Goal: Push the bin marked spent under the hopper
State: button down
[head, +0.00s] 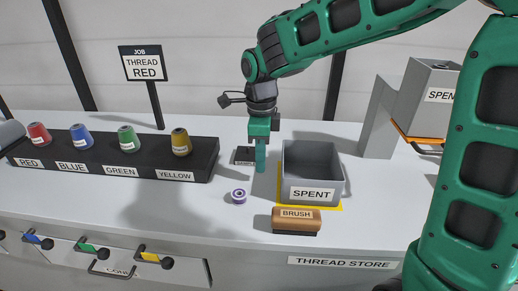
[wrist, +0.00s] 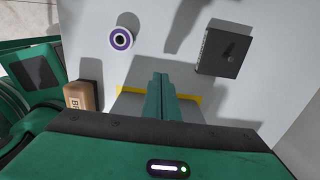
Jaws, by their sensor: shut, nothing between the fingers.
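The grey open-topped bin marked SPENT (head: 312,193) stands upright on the white bench, on a yellow-marked patch (head: 338,207). It looks empty. The hopper (head: 428,85), a grey box also labelled SPENT, is raised at the right beside a grey post, with an orange-edged part below it. The bin is left of the hopper, not under it. My gripper (head: 261,168) points down just left of the bin, its fingers shut and empty. The shut fingers also show in the wrist view (wrist: 160,97). I cannot tell whether they touch the bin.
A brush (head: 296,214) lies in front of the bin. A purple-and-white spool (head: 239,196) and a small dark box (head: 243,155) are near my gripper. A black rack (head: 110,160) with coloured cones is at the left. Bench between bin and post looks clear.

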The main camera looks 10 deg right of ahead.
notch_tip(320, 180, down, 4)
jog(key=shift+r, duration=0.25)
jog(key=shift+s+d, duration=0.2)
jog(key=shift+d, duration=0.45)
jog(key=shift+s+d, duration=0.2)
jog(key=shift+d, duration=0.4)
jog(key=shift+s+d, duration=0.25)
jog(key=shift+d, duration=0.45)
